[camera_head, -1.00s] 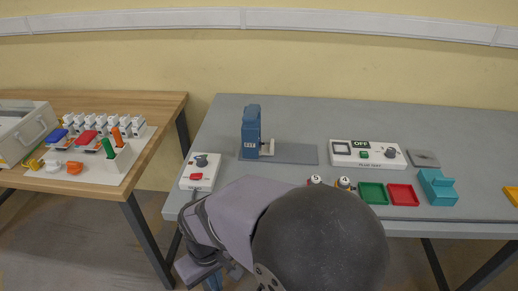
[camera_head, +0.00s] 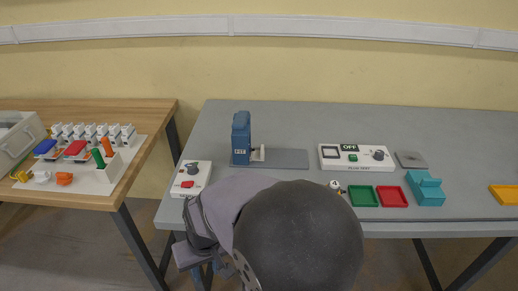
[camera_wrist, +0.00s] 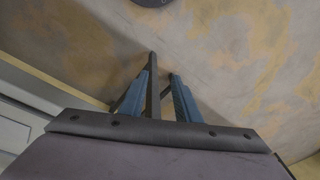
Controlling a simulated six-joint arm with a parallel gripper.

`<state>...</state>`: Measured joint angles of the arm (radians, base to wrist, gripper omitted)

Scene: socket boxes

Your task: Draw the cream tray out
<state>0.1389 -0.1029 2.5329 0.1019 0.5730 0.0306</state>
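A cream box with a handle on its front (camera_head: 18,140) is cut off by the left edge of the head view, on the wooden table. It is the only thing here resembling the cream tray; how far it is drawn out I cannot tell.
The wooden table (camera_head: 150,112) carries a white board (camera_head: 100,180) with several plugs and switches. A gap separates it from the grey table (camera_head: 290,115), which holds a blue press (camera_head: 241,140), a white test box (camera_head: 355,157), a green tray (camera_head: 363,197) and a red tray (camera_head: 392,197).

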